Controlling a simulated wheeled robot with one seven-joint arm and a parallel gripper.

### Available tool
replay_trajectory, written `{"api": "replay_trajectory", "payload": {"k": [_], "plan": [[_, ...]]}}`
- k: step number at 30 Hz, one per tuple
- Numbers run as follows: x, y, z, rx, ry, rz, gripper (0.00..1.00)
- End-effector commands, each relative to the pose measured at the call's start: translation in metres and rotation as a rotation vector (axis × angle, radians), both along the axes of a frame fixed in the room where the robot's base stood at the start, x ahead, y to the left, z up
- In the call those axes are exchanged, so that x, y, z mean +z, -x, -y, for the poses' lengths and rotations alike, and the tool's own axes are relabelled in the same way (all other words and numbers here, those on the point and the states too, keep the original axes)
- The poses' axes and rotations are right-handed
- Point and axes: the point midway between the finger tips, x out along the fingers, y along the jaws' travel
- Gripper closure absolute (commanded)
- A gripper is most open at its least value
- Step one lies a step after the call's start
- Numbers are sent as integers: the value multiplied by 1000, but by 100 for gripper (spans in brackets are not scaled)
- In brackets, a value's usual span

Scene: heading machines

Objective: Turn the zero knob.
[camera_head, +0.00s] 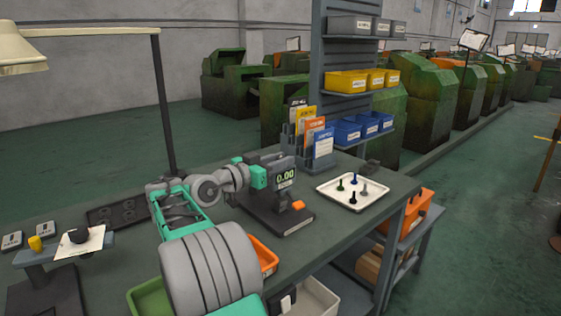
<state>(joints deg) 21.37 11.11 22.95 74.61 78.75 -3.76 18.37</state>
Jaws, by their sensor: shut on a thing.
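A measuring gauge with a display (285,176) reading 0.00 stands on a dark base plate (262,217) on the workbench. My gripper (262,175) is at the left side of the gauge's display housing, reached from the lower left by my grey and teal arm. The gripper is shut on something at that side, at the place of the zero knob. The knob itself is hidden behind the gripper, so I cannot see its angle. A small orange part (298,205) is on the front of the gauge's base.
A white tray (336,199) with several small plugs lies right of the gauge. A card rack (304,152) stands behind. A lamp post (164,105) rises behind my arm. Orange (266,259) and green (146,300) bins sit near the front edge.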

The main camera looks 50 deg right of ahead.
Motion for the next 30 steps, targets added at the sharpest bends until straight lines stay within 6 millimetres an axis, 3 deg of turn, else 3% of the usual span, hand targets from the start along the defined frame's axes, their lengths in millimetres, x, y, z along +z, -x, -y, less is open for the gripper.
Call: {"api": "replay_trajectory", "payload": {"k": [17,18,26,30], "plan": [[-1,0,0,-46,-1,-3,100],[-1,0,0,-46,-1,-3,74],[0,0,0,-45,0,-2,53],[0,0,0,-45,0,-2,53]]}}
